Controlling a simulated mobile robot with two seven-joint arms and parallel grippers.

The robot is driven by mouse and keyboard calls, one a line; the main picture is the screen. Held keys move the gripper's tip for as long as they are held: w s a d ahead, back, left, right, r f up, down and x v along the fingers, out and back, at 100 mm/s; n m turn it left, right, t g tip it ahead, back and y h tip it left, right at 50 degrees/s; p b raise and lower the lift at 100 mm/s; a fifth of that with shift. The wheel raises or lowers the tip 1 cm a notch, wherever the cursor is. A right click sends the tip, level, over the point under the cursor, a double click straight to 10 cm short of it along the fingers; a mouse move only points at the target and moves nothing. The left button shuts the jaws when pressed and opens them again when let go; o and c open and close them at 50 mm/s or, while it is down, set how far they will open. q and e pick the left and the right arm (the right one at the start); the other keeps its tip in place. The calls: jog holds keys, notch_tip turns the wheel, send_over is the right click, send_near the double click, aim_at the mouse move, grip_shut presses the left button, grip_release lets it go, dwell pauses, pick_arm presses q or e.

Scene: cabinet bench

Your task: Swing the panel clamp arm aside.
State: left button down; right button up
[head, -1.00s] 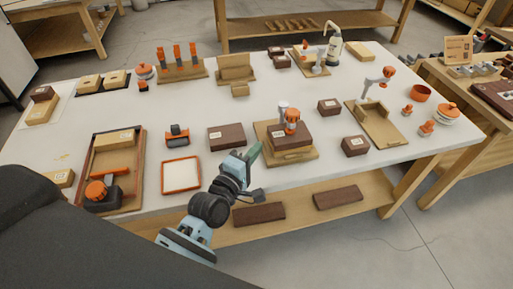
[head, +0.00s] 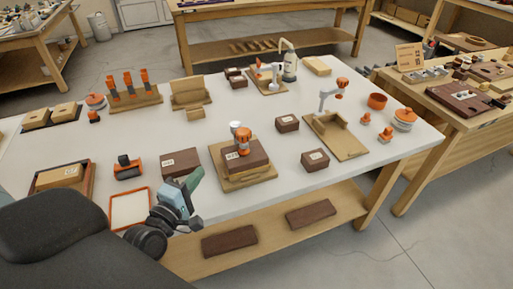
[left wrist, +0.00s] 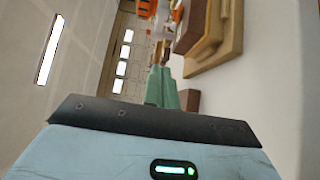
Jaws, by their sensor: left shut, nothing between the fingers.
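The clamp nearest my gripper has a pale post and arm with an orange head (head: 241,140). Its head sits over a dark brown labelled block (head: 250,160) on a wooden fixture base (head: 264,175). I take this as the panel clamp. My left gripper (head: 194,178) is shut and empty, at the table's front edge, left of the fixture and apart from it. In the left wrist view its green fingers (left wrist: 161,88) are together, with part of a wooden base (left wrist: 220,45) beyond, at upper right. My right gripper is not in view.
Two similar orange-headed clamps stand farther back, one on a wooden base (head: 338,140) at right and one behind. A dark block (head: 180,163) and an orange-rimmed white tray (head: 129,209) lie near my left gripper. Another dark block (head: 315,160) lies right of the fixture.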

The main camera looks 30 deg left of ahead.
aim_at(231, 155)
pick_arm(q)
jog(key=shift+r, duration=0.1)
jog(key=shift+a, duration=0.1)
jog(key=w, duration=1)
jog(key=shift+w+a+p, duration=0.15)
jog(key=shift+a+p, duration=0.2)
jog(key=shift+w+d, duration=0.8)
jog(key=shift+d, duration=0.05)
jog(key=shift+w+d, duration=0.45)
jog(key=shift+w, duration=0.1)
jog(key=shift+p, duration=0.3)
